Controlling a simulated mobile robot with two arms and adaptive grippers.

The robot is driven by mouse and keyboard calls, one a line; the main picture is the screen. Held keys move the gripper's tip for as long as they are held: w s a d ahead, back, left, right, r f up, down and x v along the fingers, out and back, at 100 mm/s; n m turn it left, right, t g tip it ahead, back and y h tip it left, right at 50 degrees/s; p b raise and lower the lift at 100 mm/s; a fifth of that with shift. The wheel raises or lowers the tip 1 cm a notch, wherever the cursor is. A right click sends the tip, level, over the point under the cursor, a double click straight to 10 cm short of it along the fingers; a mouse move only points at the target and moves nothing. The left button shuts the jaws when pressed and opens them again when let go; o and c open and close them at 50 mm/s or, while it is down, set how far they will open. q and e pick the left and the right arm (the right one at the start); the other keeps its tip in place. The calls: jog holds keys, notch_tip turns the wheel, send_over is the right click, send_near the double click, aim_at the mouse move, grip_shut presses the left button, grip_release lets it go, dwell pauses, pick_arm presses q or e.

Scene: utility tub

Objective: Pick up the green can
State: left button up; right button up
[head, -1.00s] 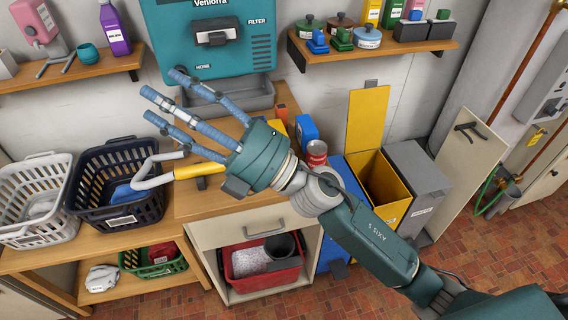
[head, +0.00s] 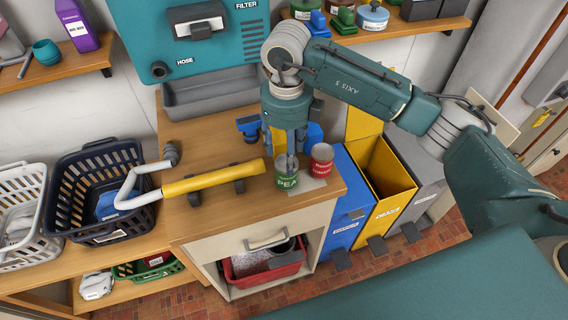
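The green can (head: 287,182), with a pea label, stands upright on the wooden counter near its front right corner. My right gripper (head: 287,152) points down directly over and behind the can, its blue-grey fingers reaching to about the can's top. The fingers overlap one another in this view, so I cannot tell whether they touch the can or how far they are spread. My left gripper is not in view.
A red can (head: 321,168) stands close to the right of the green can. A yellow-handled pipe tool (head: 214,180) lies just left. A blue object (head: 249,127) is behind. Blue, yellow and grey bins (head: 345,222) stand right of the counter (head: 205,222).

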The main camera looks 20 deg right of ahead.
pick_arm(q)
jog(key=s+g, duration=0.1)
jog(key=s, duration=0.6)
pick_arm(e)
jog(key=f, duration=0.3)
jog(key=shift+s+p, duration=0.3)
jog(key=shift+p, duration=0.05)
jog(key=shift+w+f+p, duration=0.15)
jog(key=shift+f+p, duration=0.1)
jog(key=shift+p, duration=0.05)
notch_tip(320, 180, down, 4)
jog(key=shift+d+r+p, duration=0.1)
jog(key=shift+r+p, duration=0.1)
jog(key=shift+p, duration=0.95)
jog(key=shift+f, duration=0.6)
jog(key=shift+w, duration=0.1)
jog(key=c, duration=0.8)
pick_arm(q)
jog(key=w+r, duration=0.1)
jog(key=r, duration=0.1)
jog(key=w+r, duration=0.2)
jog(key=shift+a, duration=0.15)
pick_arm(e)
jog(key=shift+c, duration=0.5)
